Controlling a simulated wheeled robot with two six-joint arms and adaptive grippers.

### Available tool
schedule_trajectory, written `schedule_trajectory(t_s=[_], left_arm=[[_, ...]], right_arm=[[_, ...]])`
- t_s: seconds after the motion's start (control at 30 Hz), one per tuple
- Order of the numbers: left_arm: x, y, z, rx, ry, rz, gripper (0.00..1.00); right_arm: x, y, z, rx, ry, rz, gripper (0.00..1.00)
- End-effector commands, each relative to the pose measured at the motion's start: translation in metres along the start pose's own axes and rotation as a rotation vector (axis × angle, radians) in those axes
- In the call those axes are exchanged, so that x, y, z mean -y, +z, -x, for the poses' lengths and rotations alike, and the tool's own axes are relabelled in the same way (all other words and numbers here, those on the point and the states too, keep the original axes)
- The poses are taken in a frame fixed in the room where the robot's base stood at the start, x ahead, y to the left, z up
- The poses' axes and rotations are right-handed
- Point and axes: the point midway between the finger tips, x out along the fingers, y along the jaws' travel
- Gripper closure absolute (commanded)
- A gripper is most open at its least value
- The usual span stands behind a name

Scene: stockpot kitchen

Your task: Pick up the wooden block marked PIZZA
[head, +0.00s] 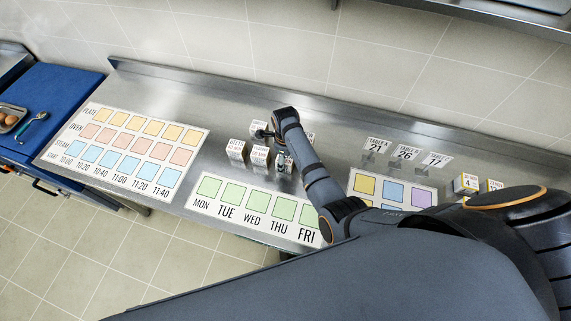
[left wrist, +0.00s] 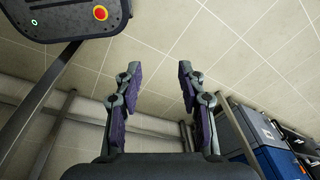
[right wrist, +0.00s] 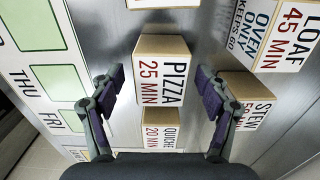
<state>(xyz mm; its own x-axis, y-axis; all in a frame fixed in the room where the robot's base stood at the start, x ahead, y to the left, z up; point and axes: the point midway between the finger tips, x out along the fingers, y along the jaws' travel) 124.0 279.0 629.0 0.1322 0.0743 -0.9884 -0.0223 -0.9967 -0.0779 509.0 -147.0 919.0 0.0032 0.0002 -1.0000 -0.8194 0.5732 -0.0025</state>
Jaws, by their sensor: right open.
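In the head view my right gripper (head: 272,137) is low over a cluster of blocks, and I cannot tell there which one is PIZZA. My left gripper (left wrist: 158,72) is open and empty, with floor tiles behind it; it is not seen in the head view.
The QUICHE block (right wrist: 160,130) is just below the PIZZA block in the right wrist view. The STEW block (right wrist: 247,92) and LOAF block (right wrist: 283,35) are to the right. The weekday chart (head: 258,208) and timetable (head: 128,150) lie flat on the counter.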

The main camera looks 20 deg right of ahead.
Motion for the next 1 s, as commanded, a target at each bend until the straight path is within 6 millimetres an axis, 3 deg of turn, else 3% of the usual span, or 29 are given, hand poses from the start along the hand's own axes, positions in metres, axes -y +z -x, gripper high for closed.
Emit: schedule_trajectory(t_s=[0.03, 0.1, 0.2, 0.33, 0.6, 0.8, 1.0], left_arm=[[-0.002, 0.011, -0.019, 0.013, 0.001, 0.000, 0.60], [-0.003, 0.024, -0.025, 0.030, 0.002, -0.001, 0.60], [-0.004, 0.035, -0.023, 0.047, 0.002, -0.001, 0.60], [-0.004, 0.034, -0.021, 0.046, 0.002, -0.001, 0.60], [-0.003, 0.019, -0.022, 0.023, 0.002, -0.001, 0.60], [-0.003, 0.018, -0.022, 0.022, 0.002, 0.000, 0.60], [-0.003, 0.020, -0.022, 0.025, 0.002, -0.001, 0.60]], right_arm=[[0.000, 0.000, -0.019, 0.000, 0.000, 0.000, 0.25], [0.000, 0.000, -0.024, 0.000, 0.000, 0.000, 0.25], [0.000, 0.000, -0.022, 0.001, -0.001, 0.000, 0.25], [0.000, 0.000, -0.020, 0.000, 0.000, 0.000, 0.25], [-0.001, -0.001, -0.020, 0.000, 0.001, 0.000, 0.60], [-0.001, -0.001, -0.021, 0.000, 0.001, 0.000, 0.87], [-0.001, -0.001, -0.020, 0.000, 0.001, 0.000, 0.87]])
